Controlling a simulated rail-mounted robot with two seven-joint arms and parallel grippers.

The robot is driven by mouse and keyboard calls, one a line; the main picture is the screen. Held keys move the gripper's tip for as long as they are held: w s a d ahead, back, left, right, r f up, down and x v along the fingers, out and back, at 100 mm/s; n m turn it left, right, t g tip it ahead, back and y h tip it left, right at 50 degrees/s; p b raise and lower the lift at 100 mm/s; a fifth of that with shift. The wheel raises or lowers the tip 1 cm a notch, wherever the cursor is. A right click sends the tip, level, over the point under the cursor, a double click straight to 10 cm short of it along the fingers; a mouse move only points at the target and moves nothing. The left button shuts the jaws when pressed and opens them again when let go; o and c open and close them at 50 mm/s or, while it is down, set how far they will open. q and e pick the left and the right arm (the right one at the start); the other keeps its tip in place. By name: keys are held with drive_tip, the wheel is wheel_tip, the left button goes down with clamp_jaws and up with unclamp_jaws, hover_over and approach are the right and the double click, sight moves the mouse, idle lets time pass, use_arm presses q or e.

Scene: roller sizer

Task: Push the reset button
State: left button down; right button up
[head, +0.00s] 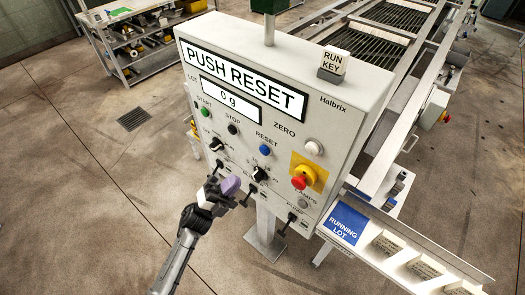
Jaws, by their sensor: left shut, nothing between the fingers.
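The reset button (265,150) is a round blue button on the grey control panel (352,105), just under the label RESET. The panel's upper display reads PUSH RESET and the display below it reads 0 g. My left gripper (228,188) is shut and empty, with white and pale purple parts at its finger end. It is in front of the panel's lower left, below and to the left of the reset button in the picture, apart from that button. It hides part of the panel's lower left edge. My right gripper is not in view.
Near the reset button are a green start button (206,112), a black stop button (233,130), a white zero button (314,147) and black knobs. A red emergency stop (303,181) sits lower right. A RUN KEY block (333,64) stands on top. Open floor lies left.

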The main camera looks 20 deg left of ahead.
sight(264, 151)
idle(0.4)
use_arm(q)
drive_tip(key=w+d+b, duration=0.3)
drive_tip(key=w+b, duration=0.1)
drive_tip(key=w, duration=0.4)
drive_tip(key=shift+d, duration=0.25)
idle(0.7)
idle(0.8)
drive_tip(key=shift+w, duration=0.1)
idle(0.5)
drive_tip(key=shift+w+f, duration=0.1)
drive_tip(key=shift+w+d+b, duration=0.15)
drive_tip(key=shift+w+b, duration=0.1)
drive_tip(key=shift+b, duration=0.1)
